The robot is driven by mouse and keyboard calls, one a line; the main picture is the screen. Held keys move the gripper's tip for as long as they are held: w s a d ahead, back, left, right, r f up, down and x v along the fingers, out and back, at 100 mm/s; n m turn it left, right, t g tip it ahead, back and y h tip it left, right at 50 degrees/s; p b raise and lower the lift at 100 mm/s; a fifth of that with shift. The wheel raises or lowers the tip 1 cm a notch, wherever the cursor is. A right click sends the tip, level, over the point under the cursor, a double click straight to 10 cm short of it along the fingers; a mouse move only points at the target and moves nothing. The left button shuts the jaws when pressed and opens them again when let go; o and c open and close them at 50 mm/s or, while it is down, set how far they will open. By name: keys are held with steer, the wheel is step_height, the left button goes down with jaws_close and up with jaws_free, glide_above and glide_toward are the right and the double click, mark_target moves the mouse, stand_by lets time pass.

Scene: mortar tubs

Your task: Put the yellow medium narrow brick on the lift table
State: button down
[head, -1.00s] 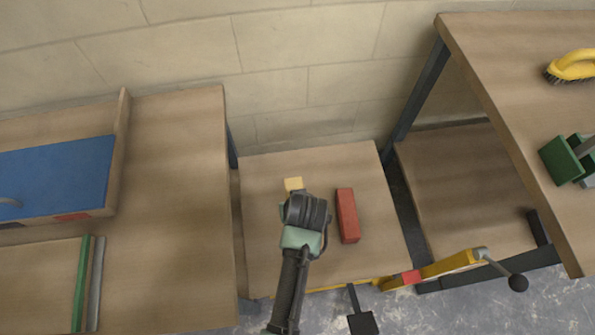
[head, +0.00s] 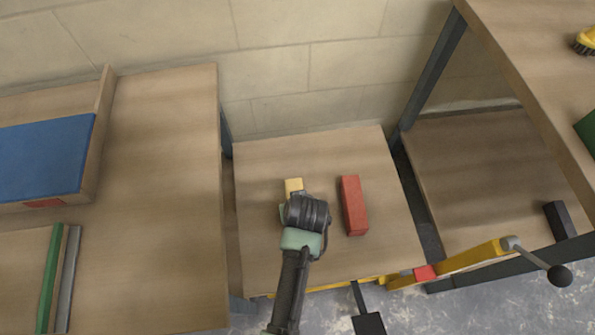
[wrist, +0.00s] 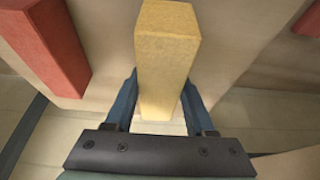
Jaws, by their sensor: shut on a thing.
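The yellow brick (head: 293,187) is held by my gripper (head: 302,205) over the low wooden-topped lift table (head: 258,235) in the middle of the head view. In the wrist view the yellow brick (wrist: 162,65) stands out between the two blue fingers (wrist: 160,108), which are shut on its sides. In the head view my gripper hides part of the brick. I cannot tell whether the brick touches the tabletop.
A red brick (head: 354,206) lies on the lift table, right of my gripper. A crank handle (head: 540,262) sticks out at front right. A higher table with a blue panel (head: 45,158) is at left. A tall bench (head: 530,80) stands at right.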

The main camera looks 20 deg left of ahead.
steer(key=shift+w+f, duration=0.1)
steer(key=shift+f, duration=0.65)
steer(key=shift+f+b, duration=0.45)
steer(key=shift+b, duration=0.1)
steer(key=shift+c, duration=1.8)
jaws_free()
steer(key=shift+o, duration=1)
steer(key=shift+f, duration=0.15)
steer(key=p+v, duration=0.5)
steer(key=v, duration=0.8)
